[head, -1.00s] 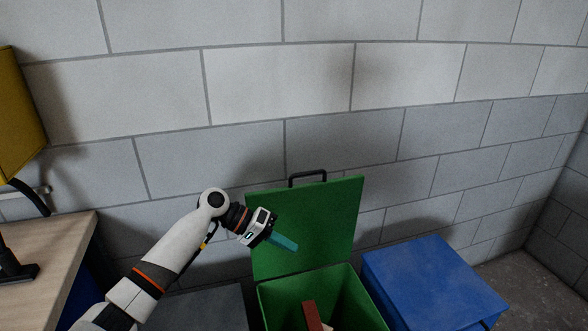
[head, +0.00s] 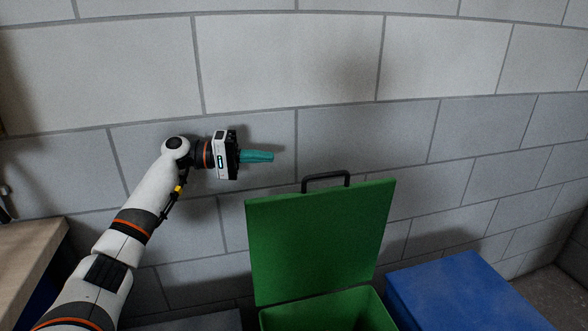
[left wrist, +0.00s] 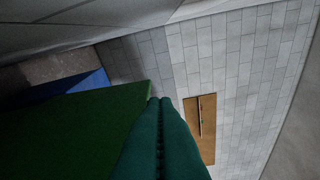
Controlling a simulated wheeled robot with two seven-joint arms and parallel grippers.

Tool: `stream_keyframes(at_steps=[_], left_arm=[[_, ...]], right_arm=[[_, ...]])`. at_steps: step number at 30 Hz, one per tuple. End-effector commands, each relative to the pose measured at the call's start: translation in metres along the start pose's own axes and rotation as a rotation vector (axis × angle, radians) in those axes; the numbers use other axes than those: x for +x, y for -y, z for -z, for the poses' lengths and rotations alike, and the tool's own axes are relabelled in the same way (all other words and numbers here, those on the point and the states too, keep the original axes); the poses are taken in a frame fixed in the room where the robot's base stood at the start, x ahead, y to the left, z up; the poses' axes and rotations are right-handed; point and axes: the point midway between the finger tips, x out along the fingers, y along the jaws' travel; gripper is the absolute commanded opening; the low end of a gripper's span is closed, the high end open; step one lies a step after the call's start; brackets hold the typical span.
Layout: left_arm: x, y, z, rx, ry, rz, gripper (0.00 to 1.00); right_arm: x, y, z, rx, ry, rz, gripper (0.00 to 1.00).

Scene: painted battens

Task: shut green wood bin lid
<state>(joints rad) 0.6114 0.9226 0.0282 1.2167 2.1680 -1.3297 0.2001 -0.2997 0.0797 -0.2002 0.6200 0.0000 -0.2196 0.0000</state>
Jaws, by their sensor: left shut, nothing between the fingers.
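The green wood bin (head: 330,312) stands at the bottom of the head view, its lid (head: 320,240) raised upright near the grey block wall. A dark handle (head: 326,177) sits on the lid's top edge. My left gripper (head: 272,156) is shut and empty, with teal fingers pointing right. In the head view it appears above and left of the lid, apart from the handle. In the left wrist view the shut fingers (left wrist: 160,105) fill the lower middle, with the green lid (left wrist: 75,130) to their left. My right gripper is not in view.
A blue bin (head: 465,290) with its top closed stands right of the green bin. A wooden worktop (head: 30,255) is at the left edge. The block wall (head: 400,60) runs close behind. A brown panel (left wrist: 200,130) shows in the left wrist view.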

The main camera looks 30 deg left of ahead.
Motion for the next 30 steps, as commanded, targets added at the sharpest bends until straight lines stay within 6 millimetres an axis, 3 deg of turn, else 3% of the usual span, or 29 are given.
stream_keyframes(at_steps=[5,16,21,30], left_arm=[[0.023,0.003,0.0,0.0,-0.004,0.003,0.0],[0.102,0.004,0.001,0.001,-0.003,0.001,0.0],[0.103,0.001,0.025,0.0,-0.004,-0.003,0.0],[0.107,0.001,0.04,0.0,-0.002,0.0,0.0]], right_arm=[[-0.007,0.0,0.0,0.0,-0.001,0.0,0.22],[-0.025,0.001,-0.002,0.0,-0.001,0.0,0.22],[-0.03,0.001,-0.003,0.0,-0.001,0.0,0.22],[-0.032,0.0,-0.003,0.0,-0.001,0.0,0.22]])
